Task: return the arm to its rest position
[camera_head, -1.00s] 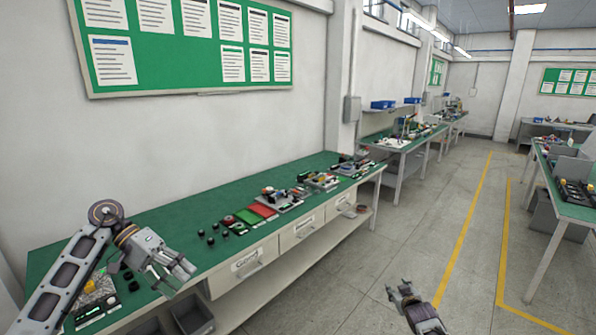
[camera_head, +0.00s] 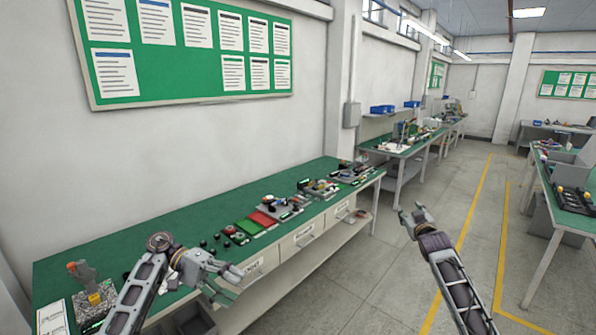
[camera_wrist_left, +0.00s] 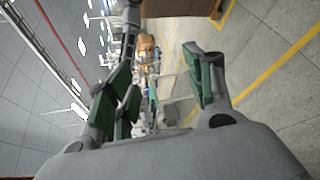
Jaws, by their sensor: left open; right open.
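My left gripper (camera_head: 232,282) is open and empty, in front of the front edge of the green-topped workbench (camera_head: 130,246) in the head view. In the left wrist view its green-padded fingers (camera_wrist_left: 160,95) stand apart with nothing between them. My right gripper (camera_head: 413,219) is open and empty above the floor, to the right of the bench in the head view.
On the bench are a grey joystick-like device (camera_head: 90,289) at the near left, a green pad (camera_head: 247,227), a red pad (camera_head: 263,218) and several parts. Drawers (camera_head: 300,240) line its front. The aisle floor (camera_head: 400,285) is clear.

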